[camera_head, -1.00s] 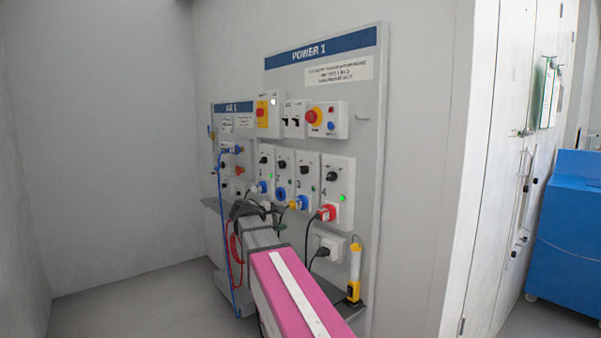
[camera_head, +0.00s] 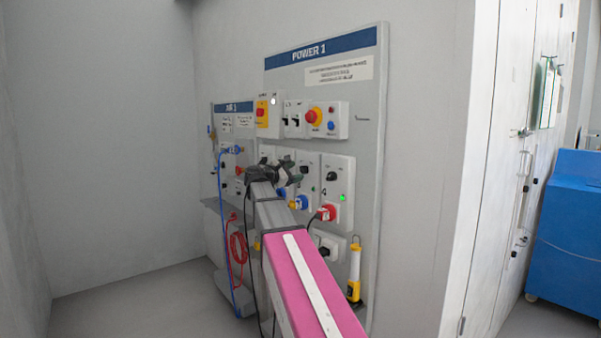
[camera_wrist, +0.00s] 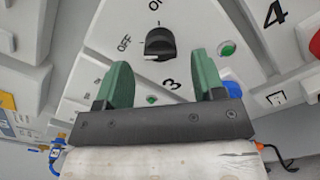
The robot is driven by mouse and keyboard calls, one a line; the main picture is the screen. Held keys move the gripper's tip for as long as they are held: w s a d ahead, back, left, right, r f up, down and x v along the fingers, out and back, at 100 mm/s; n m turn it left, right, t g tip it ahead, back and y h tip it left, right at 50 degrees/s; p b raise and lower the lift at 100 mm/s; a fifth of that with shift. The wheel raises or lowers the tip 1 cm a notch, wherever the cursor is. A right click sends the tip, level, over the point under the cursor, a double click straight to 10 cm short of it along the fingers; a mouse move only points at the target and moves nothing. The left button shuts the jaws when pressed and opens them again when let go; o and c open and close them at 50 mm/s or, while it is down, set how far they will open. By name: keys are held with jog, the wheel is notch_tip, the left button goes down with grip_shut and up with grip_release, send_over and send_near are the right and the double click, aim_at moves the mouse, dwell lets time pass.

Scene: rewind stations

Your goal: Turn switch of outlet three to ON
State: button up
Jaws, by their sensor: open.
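The outlet three panel fills the middle of the wrist view, with its black rotary switch (camera_wrist: 160,42) near the top centre. An OFF label sits to the knob's left and ON above it; I cannot tell surely where the knob points. A dark green lamp (camera_wrist: 227,48) is to its right. My gripper (camera_wrist: 160,64) is open, its two green fingers below and to either side of the knob, with nothing between them. In the head view my gripper (camera_head: 290,169) is in front of the outlet row, and outlet three's panel (camera_head: 307,159) is partly hidden behind it.
Outlet four (camera_head: 337,178) is to the right, with a lit green lamp and red plug (camera_head: 326,213). A blue plug (camera_wrist: 232,90) sits close to the right finger. Emergency-stop and switch boxes (camera_head: 328,119) are above. A yellow lamp (camera_head: 354,270) stands at lower right.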

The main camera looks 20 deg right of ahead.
aim_at(301, 170)
jog(key=shift+x, duration=1.7)
jog(key=c, duration=0.9)
